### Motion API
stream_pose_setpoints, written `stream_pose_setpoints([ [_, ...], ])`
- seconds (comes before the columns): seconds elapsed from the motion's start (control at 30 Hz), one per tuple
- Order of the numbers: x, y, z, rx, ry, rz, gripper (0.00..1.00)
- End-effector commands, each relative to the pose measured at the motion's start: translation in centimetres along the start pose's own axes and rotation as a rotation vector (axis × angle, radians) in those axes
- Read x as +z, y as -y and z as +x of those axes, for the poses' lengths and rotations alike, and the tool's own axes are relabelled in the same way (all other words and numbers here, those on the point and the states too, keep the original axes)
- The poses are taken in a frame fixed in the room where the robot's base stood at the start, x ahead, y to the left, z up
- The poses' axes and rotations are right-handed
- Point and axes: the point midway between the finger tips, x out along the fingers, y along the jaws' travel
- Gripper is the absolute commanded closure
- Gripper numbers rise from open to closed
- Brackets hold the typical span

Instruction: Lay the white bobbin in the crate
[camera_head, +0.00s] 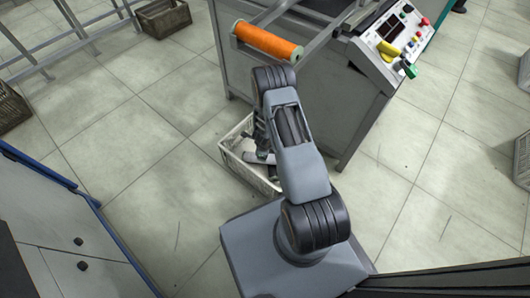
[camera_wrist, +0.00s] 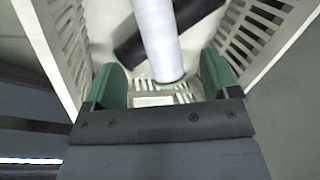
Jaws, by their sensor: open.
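The pale crate (camera_wrist: 262,38) with slotted walls fills the wrist view. It also shows on the floor in the head view (camera_head: 236,163), partly hidden by my arm. The white bobbin (camera_wrist: 158,38) lies inside the crate, its near end between my green fingertips. A dark bobbin (camera_wrist: 130,45) lies beside and partly under it; whether they touch is unclear. My gripper (camera_wrist: 161,82) is open at the crate, with a gap on each side of the white bobbin. In the head view my gripper is mostly hidden behind my arm.
An orange bobbin (camera_head: 267,41) sits at the machine's near edge (camera_head: 240,72), just above my arm. A control panel (camera_head: 392,40) is at its right. Other crates (camera_head: 163,18) stand at the back. A blue-edged cabinet (camera_head: 60,225) is at left. The tiled floor between is clear.

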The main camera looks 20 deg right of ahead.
Motion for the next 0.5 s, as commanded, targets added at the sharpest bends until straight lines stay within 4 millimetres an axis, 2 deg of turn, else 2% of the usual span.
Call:
stream_pose_setpoints([
  [0.17,0.4,0.3,-2.0,-0.002,0.011,-0.019,0.19],
  [0.27,1.8,1.2,-4.5,-0.005,0.052,-0.106,0.19],
  [0.37,4.0,2.2,-9.1,-0.01,0.124,-0.284,0.19],
  [0.47,6.2,2.7,-15.4,-0.025,0.205,-0.543,0.19],
  [0.5,6.8,2.5,-18.0,-0.032,0.233,-0.658,0.19],
])
